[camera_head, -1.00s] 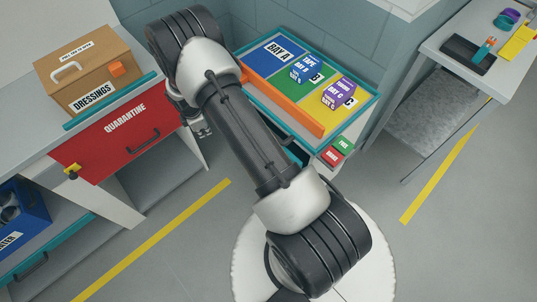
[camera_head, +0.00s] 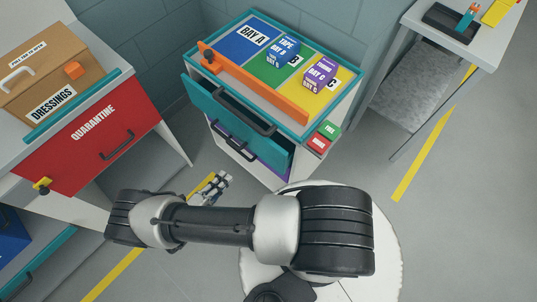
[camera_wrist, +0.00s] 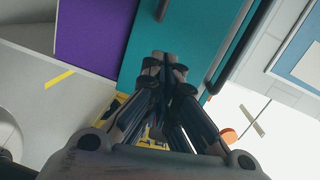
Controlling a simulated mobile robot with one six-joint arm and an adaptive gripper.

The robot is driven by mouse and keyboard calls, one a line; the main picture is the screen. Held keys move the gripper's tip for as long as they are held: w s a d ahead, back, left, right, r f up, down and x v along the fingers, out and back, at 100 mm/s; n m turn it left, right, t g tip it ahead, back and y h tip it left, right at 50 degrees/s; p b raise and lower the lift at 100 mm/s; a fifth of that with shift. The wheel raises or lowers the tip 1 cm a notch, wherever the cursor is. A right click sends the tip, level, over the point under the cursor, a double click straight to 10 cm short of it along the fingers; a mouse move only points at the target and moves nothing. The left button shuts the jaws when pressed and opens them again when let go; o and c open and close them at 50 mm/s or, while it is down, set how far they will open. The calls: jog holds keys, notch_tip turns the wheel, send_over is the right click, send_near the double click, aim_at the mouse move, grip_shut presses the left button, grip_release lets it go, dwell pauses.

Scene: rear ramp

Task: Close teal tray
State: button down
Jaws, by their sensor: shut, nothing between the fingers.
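The teal tray (camera_head: 230,124) is a drawer with a black bar handle (camera_head: 245,113) in the cabinet below the bays. It is pulled out, with a dark gap behind its front. My gripper (camera_head: 225,180) is shut and empty, in front of and below the teal front in the head view. In the wrist view the closed fingertips (camera_wrist: 165,62) overlap the teal front (camera_wrist: 195,28), with its handle (camera_wrist: 232,50) to their right. I cannot tell whether they touch it.
A purple drawer (camera_wrist: 95,35) lies beneath the teal one. On the cabinet top are an orange bar (camera_head: 255,84), a blue box (camera_head: 284,52) and a purple box (camera_head: 320,72). A red quarantine drawer (camera_head: 85,140) is at left. Floor is clear between them.

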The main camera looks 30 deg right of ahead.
jog(key=s+d+r+m+g+h, duration=0.1)
jog(key=s+m+h, duration=0.1)
jog(key=s, duration=0.2)
jog(key=b, duration=0.1)
send_near(264, 151)
jog(key=shift+m, duration=0.3)
jog(key=x, duration=0.6)
jog(key=shift+d, duration=0.45)
jog(key=shift+s, duration=0.1)
jog(key=x, duration=0.5)
jog(key=shift+d, duration=0.1)
jog(key=shift+b, duration=0.3)
